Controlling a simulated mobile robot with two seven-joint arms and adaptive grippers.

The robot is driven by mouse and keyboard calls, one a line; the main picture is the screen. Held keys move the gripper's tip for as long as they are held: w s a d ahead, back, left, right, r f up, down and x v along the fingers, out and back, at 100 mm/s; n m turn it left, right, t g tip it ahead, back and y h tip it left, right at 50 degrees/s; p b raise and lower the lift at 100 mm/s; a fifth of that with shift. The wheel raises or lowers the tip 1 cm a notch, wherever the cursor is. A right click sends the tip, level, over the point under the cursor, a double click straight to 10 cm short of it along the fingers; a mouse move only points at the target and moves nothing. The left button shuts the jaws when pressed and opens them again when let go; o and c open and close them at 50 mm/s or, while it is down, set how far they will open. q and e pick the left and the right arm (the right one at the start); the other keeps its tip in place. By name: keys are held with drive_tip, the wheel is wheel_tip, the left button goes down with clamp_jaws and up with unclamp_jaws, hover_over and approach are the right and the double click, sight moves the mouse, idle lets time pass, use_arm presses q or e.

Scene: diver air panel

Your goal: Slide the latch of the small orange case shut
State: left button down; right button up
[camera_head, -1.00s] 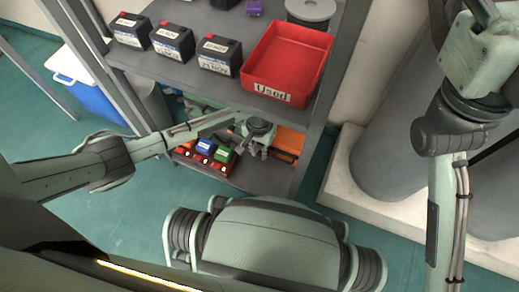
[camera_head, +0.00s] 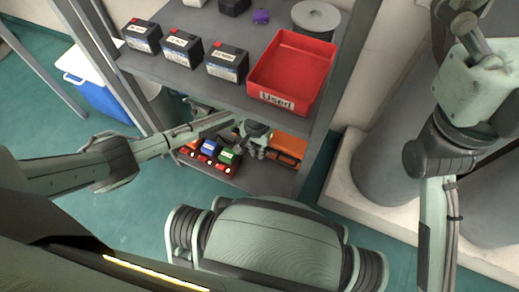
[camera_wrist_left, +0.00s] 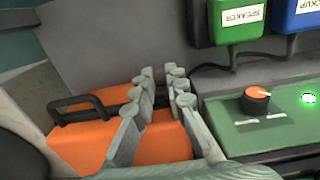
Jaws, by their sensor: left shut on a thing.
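The small orange case (camera_head: 289,145) lies on the lower shelf in the head view, and my left gripper (camera_head: 257,150) is at its left side. My right gripper is outside the views.
A green panel with an orange-topped knob (camera_wrist_left: 257,97) and a lit green lamp (camera_wrist_left: 309,98) stands close right of the fingers. The upper shelf with the red bin (camera_head: 318,68) overhangs the case.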

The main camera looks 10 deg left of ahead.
use_arm(q)
drive_tip(key=c, duration=1.5)
unclamp_jaws()
drive_tip(key=shift+a, duration=0.25)
drive_tip(key=shift+c, duration=0.2)
wheel_tip(320, 180, up, 8)
drive_tip(key=shift+f, duration=0.25)
